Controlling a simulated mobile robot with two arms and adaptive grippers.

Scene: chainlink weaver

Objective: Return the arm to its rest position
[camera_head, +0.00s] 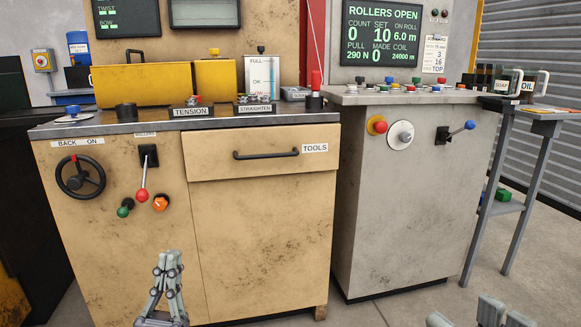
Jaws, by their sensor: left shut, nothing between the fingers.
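My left gripper (168,258) shows at the lower left, pointing up, in front of the tan cabinet (255,230). Its fingers are shut, with nothing between them. It is below the lever with the red knob (142,195) and the orange knob (160,203), apart from both in the picture. My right gripper (482,314) is only partly in view at the bottom right edge.
The tan cabinet carries a black handwheel (80,175) and a TOOLS drawer (262,153), which is closed. A grey control cabinet (400,220) stands to its right, with a blue-knobbed lever (455,132). A side table (545,127) is farther right. Bare floor shows at lower right.

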